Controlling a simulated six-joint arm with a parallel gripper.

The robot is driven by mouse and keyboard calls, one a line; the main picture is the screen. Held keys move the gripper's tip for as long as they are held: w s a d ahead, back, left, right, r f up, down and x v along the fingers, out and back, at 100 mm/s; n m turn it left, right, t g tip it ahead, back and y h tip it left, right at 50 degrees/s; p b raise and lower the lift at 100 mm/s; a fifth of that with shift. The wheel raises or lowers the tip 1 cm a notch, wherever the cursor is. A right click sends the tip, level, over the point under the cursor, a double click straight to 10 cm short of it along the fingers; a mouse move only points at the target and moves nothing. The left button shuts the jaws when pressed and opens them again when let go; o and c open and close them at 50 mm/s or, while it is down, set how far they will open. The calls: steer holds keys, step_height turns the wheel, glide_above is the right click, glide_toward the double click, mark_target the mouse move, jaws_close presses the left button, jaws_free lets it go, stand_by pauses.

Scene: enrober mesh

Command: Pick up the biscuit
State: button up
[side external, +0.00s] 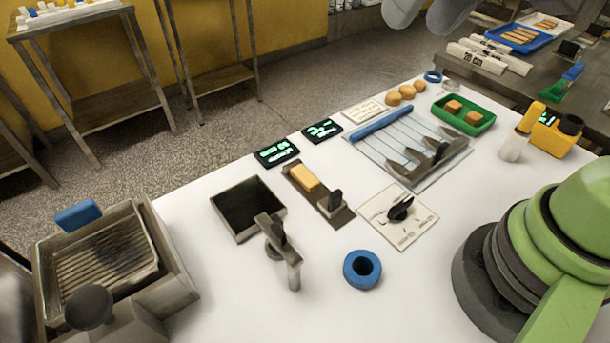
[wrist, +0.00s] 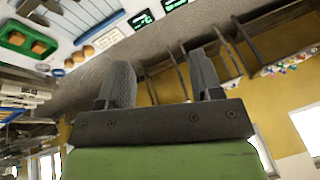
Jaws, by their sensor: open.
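I cannot tell which piece is the task's biscuit. My gripper (wrist: 163,80) is open and empty, with its two dark fingers apart, well away from the pieces.
A wire rack with a blue bar (side external: 381,124) lies in front of the round pieces. Nearby are two black displays (side external: 322,130), a dial plate (side external: 410,228), a blue ring (side external: 362,269) and a yellow device (side external: 555,135). The front worktop is mostly clear.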

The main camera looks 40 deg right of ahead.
steer(key=w+a+f+n+g, duration=0.1)
steer(key=w+a+f+g, duration=0.1)
steer(key=w+f, duration=0.3)
steer(key=n+g+h, duration=0.2)
glide_above(309, 179)
steer(key=f, duration=1.8)
steer(key=shift+w+d+f, duration=0.1)
steer(key=shift+d+f, duration=0.05)
steer(key=shift+d, duration=0.05)
steer(key=f, duration=0.5)
steer(key=shift+a+f, duration=0.2)
steer(key=shift+f, duration=0.15)
steer(key=shift+c, duration=0.2)
steer(key=c, duration=0.8)
